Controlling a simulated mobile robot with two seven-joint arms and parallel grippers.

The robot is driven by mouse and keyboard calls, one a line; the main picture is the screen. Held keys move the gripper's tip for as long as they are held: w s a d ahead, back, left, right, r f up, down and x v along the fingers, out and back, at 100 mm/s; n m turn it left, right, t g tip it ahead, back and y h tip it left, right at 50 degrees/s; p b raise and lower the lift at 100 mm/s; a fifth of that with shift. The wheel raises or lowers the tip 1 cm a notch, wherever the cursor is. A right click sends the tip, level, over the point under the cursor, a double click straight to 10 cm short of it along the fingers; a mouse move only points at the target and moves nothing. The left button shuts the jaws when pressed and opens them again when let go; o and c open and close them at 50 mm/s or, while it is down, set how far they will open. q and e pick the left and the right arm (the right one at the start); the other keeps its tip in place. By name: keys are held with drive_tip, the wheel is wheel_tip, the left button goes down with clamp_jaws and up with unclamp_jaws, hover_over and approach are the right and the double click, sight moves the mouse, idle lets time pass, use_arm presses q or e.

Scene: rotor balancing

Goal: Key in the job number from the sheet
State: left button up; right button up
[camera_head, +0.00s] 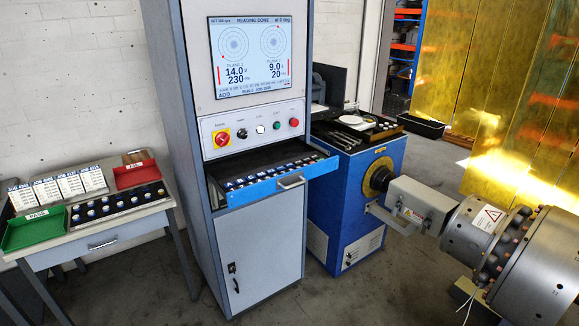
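A grey cabinet carries a lit screen (251,55) headed "READING DONE". The screen gives plane 1 as 14.0 and 230, plane 2 as 9.0 and 20; its small bottom lines are hard to read. Below are a control panel (254,127) with a red switch on yellow and round buttons, and a pulled-out blue drawer (281,185) with rows of small dark and pale pieces, which I cannot identify surely. Several white cards headed "JOB" (68,185) stand on the left table; their numbers are too small to read surely. Neither of my grippers is in view.
The left table (103,238) bears a green "PASS" tray (35,231), a red "FAIL" tray (137,174) and a dark tray of small pieces (119,202). A blue machine (345,207) with a shaft and large rotor (530,262) stands right. Floor in front is clear.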

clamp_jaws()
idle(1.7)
